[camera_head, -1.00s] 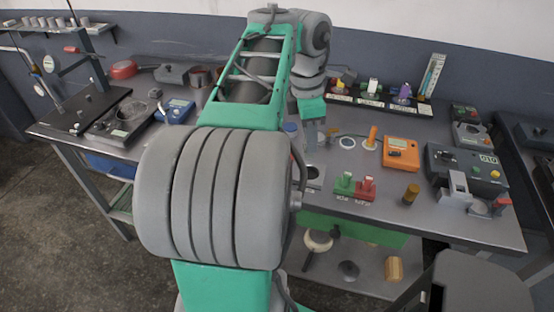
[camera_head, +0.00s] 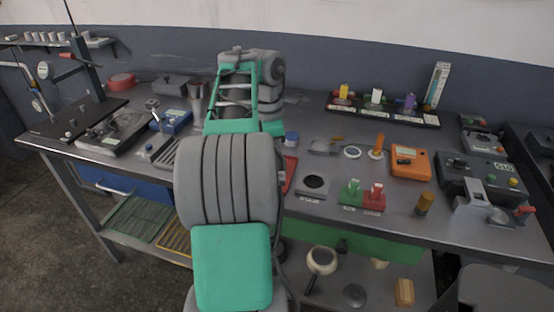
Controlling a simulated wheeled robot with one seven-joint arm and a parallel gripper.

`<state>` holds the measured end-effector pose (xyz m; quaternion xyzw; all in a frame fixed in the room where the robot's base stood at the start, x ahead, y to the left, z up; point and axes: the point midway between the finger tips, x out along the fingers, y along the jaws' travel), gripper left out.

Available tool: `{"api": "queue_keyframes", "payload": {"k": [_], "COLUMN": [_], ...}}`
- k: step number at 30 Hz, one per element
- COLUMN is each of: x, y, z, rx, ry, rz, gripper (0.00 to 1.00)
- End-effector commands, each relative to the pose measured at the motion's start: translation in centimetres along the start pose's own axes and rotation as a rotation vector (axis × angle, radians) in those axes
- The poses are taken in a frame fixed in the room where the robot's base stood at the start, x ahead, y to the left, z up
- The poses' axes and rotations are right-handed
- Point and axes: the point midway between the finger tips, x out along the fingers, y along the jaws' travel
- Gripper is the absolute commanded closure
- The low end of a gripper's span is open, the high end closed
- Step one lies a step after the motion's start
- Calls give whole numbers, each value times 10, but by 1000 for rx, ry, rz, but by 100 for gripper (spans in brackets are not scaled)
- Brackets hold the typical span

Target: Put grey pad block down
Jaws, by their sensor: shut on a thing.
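My arm reaches over the workbench (camera_head: 330,215), left of the middle of the picture. Only the green housing of my gripper (camera_head: 273,128) shows, just below the grey wrist. The fingers are hidden behind my own grey arm links, so I see neither the jaws nor anything between them. I cannot pick out the grey pad block; it may be hidden behind the arm. A grey plate with a black disc (camera_head: 313,182) lies flat on the bench, right of the arm. A red tray (camera_head: 290,172) is partly hidden beside the arm.
A rack of coloured connectors (camera_head: 383,110) lies behind. Bare bench shows between these.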

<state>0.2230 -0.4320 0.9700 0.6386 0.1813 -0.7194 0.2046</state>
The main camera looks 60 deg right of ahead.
Motion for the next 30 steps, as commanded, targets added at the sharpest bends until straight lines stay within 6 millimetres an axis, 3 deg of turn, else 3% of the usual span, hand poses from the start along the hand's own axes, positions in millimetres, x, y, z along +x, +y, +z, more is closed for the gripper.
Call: {"api": "queue_keyframes", "payload": {"k": [5,6,13,22,26,30], "x": [4,3,3,-2,-29,-69], "y": [0,0,0,0,0,0], "z": [0,0,0,0,1,1], "rx": [-1,0,-1,-1,0,-2], "ry": [0,0,0,0,0,0], "rz": [-1,0,-1,-1,-1,-1], "gripper": [100,75,57,57,57,57]}}
